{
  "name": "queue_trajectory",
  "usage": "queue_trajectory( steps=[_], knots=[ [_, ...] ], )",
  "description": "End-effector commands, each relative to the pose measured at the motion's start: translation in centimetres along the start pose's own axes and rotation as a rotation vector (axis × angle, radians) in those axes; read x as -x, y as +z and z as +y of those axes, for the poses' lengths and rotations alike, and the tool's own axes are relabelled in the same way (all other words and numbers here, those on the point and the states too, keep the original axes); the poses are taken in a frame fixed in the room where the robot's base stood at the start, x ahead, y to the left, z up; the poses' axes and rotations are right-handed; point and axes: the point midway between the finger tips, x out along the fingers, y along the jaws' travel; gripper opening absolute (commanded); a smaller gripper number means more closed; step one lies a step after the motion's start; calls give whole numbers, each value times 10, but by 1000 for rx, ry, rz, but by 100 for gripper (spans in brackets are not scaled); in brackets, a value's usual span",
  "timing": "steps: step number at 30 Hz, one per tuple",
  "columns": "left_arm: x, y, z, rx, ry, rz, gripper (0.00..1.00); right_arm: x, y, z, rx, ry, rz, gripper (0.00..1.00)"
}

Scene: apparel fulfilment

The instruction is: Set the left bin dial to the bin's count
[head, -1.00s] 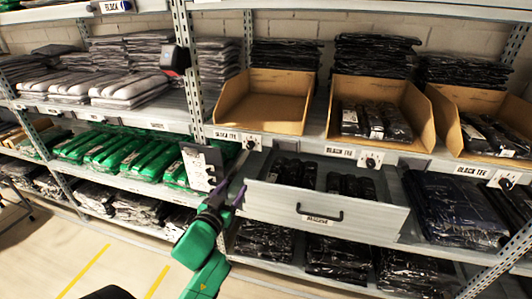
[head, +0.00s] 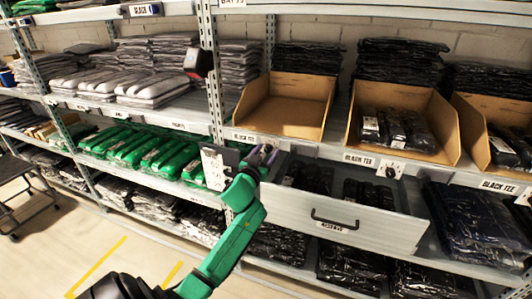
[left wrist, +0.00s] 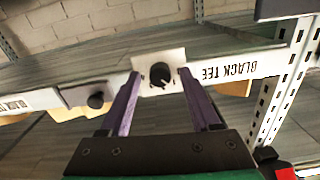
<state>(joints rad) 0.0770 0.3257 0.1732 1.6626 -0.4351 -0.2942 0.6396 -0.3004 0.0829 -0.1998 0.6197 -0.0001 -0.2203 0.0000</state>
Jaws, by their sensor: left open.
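The left bin (head: 288,108) is an open cardboard bin that looks empty in the head view. Its dial is hidden behind my left gripper (head: 263,156) there. In the left wrist view, which is upside down, the dial (left wrist: 161,75) is a black knob on a white plate beside a "BLACK TEE" label (left wrist: 228,70). My left gripper is open, with one purple finger (left wrist: 125,103) and the other (left wrist: 196,101) on either side of the knob. I cannot tell whether they touch it. My right gripper is not in view.
The middle bin (head: 448,135) holds several black packs and has its own dial (head: 391,169). An open drawer (head: 385,230) with black packs juts out below the bins, close to my left gripper. A white card (head: 214,168) hangs left of the gripper.

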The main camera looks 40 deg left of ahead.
Motion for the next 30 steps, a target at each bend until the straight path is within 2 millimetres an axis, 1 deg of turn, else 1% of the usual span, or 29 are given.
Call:
queue_trajectory(
  steps=[3, 5, 6, 8, 9, 20, 26, 30],
  knots=[
    [0, 0, 0, 0, 0, 0, 63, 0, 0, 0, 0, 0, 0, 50],
    [0, 0, 0, 0, 0, 0, 40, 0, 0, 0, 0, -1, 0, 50],
    [0, 0, 0, 0, 0, 0, 25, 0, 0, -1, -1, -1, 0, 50],
    [0, 0, 0, 0, 0, 0, 2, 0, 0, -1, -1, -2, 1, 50],
    [1, 0, 0, 0, 0, 0, 0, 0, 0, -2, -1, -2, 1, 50],
    [1, 0, 0, 44, 0, -1, 0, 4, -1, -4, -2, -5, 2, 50],
    [1, -2, 0, 149, 0, -1, 0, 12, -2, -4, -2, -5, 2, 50],
    [1, -3, 0, 256, 0, -2, 0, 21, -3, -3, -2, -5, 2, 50]
  ],
)
